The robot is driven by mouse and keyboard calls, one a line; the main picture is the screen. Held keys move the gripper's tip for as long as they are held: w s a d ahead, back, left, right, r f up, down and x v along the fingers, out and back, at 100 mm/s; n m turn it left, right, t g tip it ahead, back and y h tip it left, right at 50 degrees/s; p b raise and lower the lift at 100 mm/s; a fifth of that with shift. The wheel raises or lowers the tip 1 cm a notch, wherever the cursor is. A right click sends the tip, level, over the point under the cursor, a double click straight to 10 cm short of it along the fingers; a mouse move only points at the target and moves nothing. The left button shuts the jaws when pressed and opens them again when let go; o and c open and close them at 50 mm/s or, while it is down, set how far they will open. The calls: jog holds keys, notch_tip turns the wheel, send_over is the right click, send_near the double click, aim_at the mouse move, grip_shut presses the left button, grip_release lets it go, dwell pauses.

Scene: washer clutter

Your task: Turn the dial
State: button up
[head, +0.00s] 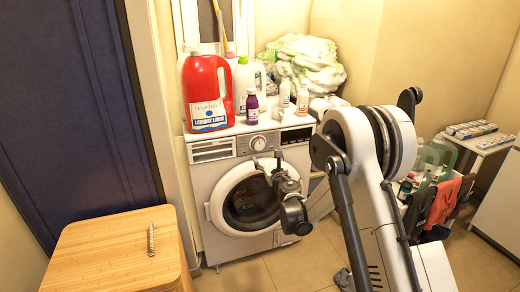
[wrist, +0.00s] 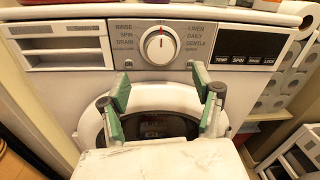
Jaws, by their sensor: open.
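The dial (wrist: 160,45) is a round white knob with a red mark near its top, on the washer's front panel. It also shows in the head view (head: 258,143). Printed words flank it on both sides. My gripper (wrist: 157,88) is open and empty in the wrist view, its two green-padded fingers apart, below the dial and in front of the panel. In the head view my gripper (head: 279,168) is in front of the washer (head: 215,180), near the top of its round door. No contact with the dial shows.
A red detergent jug (head: 207,92), a purple bottle (head: 252,107) and other bottles stand on the washer. A wooden box (head: 105,250) stands at front left. A dark display with buttons (wrist: 243,47) is right of the dial, and a drawer (wrist: 62,44) left.

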aim_at(260, 146)
jog(key=b+x, duration=0.1)
jog(key=x, duration=0.8)
jog(key=shift+w+a+b, duration=0.1)
jog(key=shift+w+b, duration=0.25)
jog(key=shift+c, duration=0.5)
jog(key=c, duration=1.1)
jog(key=shift+o, duration=0.2)
